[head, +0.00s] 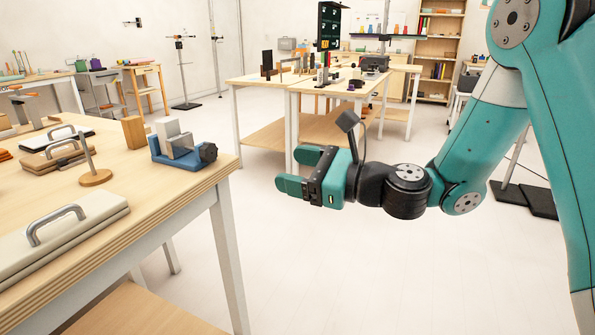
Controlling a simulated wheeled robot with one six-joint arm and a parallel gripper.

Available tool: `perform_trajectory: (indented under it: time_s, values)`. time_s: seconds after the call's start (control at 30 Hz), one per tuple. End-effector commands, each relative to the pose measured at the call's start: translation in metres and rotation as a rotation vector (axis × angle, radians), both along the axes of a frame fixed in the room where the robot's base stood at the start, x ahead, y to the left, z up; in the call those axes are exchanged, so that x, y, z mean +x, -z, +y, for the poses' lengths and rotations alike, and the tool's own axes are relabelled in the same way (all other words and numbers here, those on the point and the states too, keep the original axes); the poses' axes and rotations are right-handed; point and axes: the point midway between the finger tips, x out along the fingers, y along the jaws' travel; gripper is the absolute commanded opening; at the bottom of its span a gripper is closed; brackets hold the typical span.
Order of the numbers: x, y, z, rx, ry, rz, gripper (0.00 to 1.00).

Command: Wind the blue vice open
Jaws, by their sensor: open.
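The blue vice (184,152) sits near the right corner of the wooden table on the left, in the head view. It has a blue base, pale grey upright jaws (173,134) and a dark round knob (208,152) on its right side. The gap between its jaws is hard to make out. My gripper (284,170) is open and empty, its teal fingers pointing left. It hangs over the floor to the right of the vice, clearly apart from it.
On the same table (150,194) are a wooden block (133,132) beside the vice, a post on a round wooden base (95,178) and several handled slabs, one in front (62,232). Another table (262,85) stands behind. The floor between is clear.

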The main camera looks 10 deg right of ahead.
Motion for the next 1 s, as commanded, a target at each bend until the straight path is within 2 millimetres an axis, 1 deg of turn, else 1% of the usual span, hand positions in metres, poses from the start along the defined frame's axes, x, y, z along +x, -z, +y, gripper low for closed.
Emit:
perform_trajectory:
  time_s: [0.1, 0.3, 0.47, 0.57, 0.67, 0.77, 0.83, 1.0]
  values:
    - [0.000, 0.000, 0.000, 0.033, 0.000, 0.042, 0.68]
    - [0.000, 0.000, -0.001, 0.203, 0.000, 0.260, 0.68]
    - [0.005, -0.003, 0.006, 0.243, -0.002, 0.312, 0.68]
    - [0.012, -0.006, 0.016, 0.242, -0.004, 0.313, 0.68]
    - [0.022, -0.008, 0.030, 0.240, -0.006, 0.312, 0.68]
    - [0.034, -0.008, 0.047, 0.239, -0.007, 0.311, 0.68]
    - [0.044, -0.003, 0.061, 0.237, -0.008, 0.306, 0.68]
    - [0.068, -0.003, 0.092, 0.238, -0.008, 0.304, 0.68]
